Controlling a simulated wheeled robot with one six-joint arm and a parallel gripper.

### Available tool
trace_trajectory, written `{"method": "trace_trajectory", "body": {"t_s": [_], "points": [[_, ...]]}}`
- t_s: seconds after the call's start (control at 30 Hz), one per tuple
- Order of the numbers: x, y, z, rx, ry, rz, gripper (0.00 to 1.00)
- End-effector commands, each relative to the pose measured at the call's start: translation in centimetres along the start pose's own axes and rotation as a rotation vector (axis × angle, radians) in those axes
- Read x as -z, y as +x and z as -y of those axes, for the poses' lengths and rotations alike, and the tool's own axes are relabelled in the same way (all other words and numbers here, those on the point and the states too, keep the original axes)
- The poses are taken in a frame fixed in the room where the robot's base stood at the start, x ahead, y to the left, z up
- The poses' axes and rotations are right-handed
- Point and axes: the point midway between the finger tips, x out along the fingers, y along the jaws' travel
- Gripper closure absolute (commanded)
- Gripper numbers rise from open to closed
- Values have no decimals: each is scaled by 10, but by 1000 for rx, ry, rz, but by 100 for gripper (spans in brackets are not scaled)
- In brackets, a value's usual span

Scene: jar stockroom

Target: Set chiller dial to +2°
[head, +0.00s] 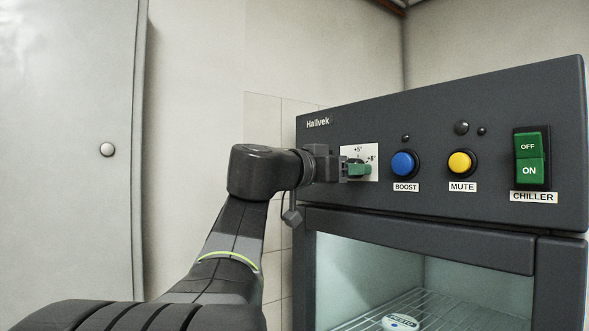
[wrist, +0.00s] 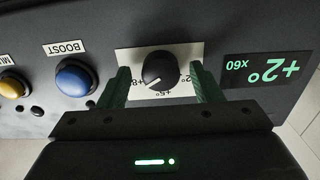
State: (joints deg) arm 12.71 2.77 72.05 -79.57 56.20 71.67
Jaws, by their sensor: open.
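The chiller dial (wrist: 160,70) is a round black knob on a white scale plate, upside down in the wrist view. Its white mark points lower left there, towards the +8° side; +5° is at the bottom and +2° at the right. My gripper (wrist: 161,88) is open, with one green finger on each side of the dial. Gaps show between fingers and knob. In the head view my gripper (head: 357,169) is at the scale plate (head: 368,152) and hides the knob.
A green display (wrist: 268,69) beside the dial reads +2° and "x60", inverted. In the head view the blue BOOST button (head: 404,164), yellow MUTE button (head: 461,163) and green CHILLER switch (head: 531,158) are to the right. A PESTO jar (head: 400,322) shows behind the glass below.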

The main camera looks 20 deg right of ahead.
Motion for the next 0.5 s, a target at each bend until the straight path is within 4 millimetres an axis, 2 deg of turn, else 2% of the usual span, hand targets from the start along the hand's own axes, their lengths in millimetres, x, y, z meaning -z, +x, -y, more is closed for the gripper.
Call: {"method": "trace_trajectory", "body": {"t_s": [0.07,0.1,0.3,0.5], "points": [[0,0,0,0,0,0,41],[0,0,0,0,0,0,45],[0,0,0,0,0,0,84],[0,0,0,0,-7,0,86]]}}
